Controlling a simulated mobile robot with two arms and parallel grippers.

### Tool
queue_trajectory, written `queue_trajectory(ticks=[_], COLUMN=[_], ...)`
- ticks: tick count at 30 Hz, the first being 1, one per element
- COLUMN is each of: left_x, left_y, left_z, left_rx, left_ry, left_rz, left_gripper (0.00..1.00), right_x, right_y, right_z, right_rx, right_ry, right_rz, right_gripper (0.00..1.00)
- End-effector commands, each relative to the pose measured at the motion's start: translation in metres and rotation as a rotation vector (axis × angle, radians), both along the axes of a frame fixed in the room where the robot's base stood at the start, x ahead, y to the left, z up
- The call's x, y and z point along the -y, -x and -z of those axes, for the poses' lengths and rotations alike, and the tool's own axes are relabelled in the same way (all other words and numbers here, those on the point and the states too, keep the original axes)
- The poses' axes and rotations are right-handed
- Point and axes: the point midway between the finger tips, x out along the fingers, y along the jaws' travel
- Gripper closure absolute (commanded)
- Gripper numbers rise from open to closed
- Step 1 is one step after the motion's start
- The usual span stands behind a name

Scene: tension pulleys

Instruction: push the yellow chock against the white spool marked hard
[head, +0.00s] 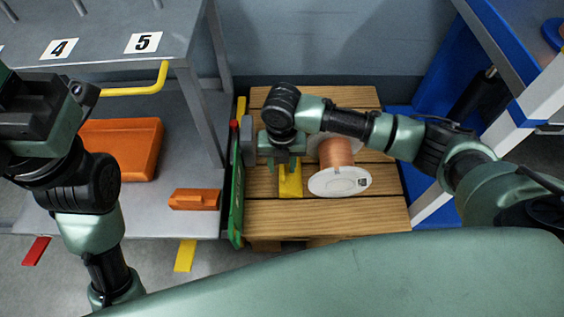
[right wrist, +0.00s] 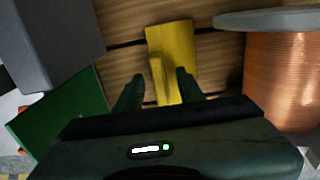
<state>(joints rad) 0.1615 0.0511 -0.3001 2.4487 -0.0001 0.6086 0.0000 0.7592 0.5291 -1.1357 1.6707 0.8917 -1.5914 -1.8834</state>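The yellow chock (head: 290,184) lies on the wooden pallet, just left of a white spool (head: 333,184) wound with copper wire. The spool's flange bears small print that I cannot read. A gap of bare wood shows between the chock (right wrist: 172,50) and the spool (right wrist: 285,80) in the right wrist view. My right gripper (head: 285,158) is above the chock, pointing down. In the right wrist view its fingers (right wrist: 158,92) are apart, with part of the chock between them; no grip shows. My left gripper (head: 42,112) is at the far left, its fingertips unclear.
The wooden pallet (head: 300,218) carries a green panel (head: 237,190) and a grey block (head: 248,140) at its left side. A grey shelf unit (head: 185,110) with orange bins stands left. A blue and white frame (head: 490,140) stands right.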

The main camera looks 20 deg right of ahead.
Motion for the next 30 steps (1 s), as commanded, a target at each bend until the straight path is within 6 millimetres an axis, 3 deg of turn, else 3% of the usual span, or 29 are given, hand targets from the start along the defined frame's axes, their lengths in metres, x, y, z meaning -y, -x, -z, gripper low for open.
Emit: queue_trajectory(ticks=[3,8,30], left_x=[0.0000,0.0000,0.0001], left_y=[0.0000,0.0001,0.0002], left_z=[-0.0004,-0.0003,-0.0003], left_rx=[0.000,0.000,0.000], left_ry=[0.000,0.000,0.001], left_rz=[0.000,0.000,0.001], left_gripper=[0.66,0.66,0.66], right_x=[-0.0002,-0.0002,0.0002], right_y=[0.0002,0.0003,0.0003], right_z=[-0.0004,-0.0004,-0.0004], right_rx=[0.000,0.000,0.000], right_ry=[0.000,0.000,0.001], right_rz=[0.000,0.000,0.000], right_gripper=[0.62,1.00,1.00])
